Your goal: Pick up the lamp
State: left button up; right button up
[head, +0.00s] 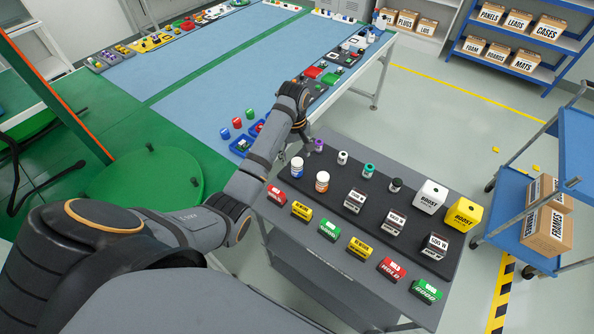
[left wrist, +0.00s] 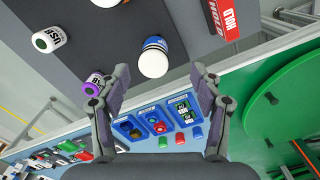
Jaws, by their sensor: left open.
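No thing here is clearly marked as the lamp, and I cannot tell which one it is. Small blue (head: 225,133), red (head: 237,122) and green (head: 250,113) cylinders stand on the blue bench top; they also show as green (left wrist: 162,142), red (left wrist: 180,138) and blue (left wrist: 197,132) in the left wrist view. My left gripper (head: 302,134) is open and empty above the far left end of the grey table.
The grey table holds an orange-and-white bottle (head: 322,181), several small vials, a white block (head: 430,195), a yellow block (head: 463,214) and a front row of labelled blocks. Blue trays (head: 241,146) sit on the bench edge. A green turntable (head: 150,185) is at left.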

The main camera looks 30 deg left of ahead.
aim_at(297, 161)
pick_arm(q)
jog(key=f, duration=0.4)
jog(key=shift+w, duration=0.2)
jog(key=shift+w+f+p, duration=0.25)
jog(key=shift+f+p, duration=0.25)
jog(key=shift+f, duration=0.85)
jog(key=shift+w+f+p, duration=0.2)
jog(key=shift+f+p, duration=0.25)
jog(key=shift+f, duration=0.85)
jog(key=c, duration=1.4)
jog(key=shift+o, duration=0.2)
jog(key=shift+r, duration=0.1)
jog(key=shift+r, duration=0.25)
notch_tip(297, 161, up, 3)
jog(key=shift+f, duration=0.15)
jog(key=s+d+r+p, duration=0.3)
jog(key=s+d+r, duration=0.3)
jog(key=s+r, duration=0.3)
jog(key=s, duration=0.3)
jog(key=shift+s+r, duration=0.35)
jog(key=shift+s, duration=0.05)
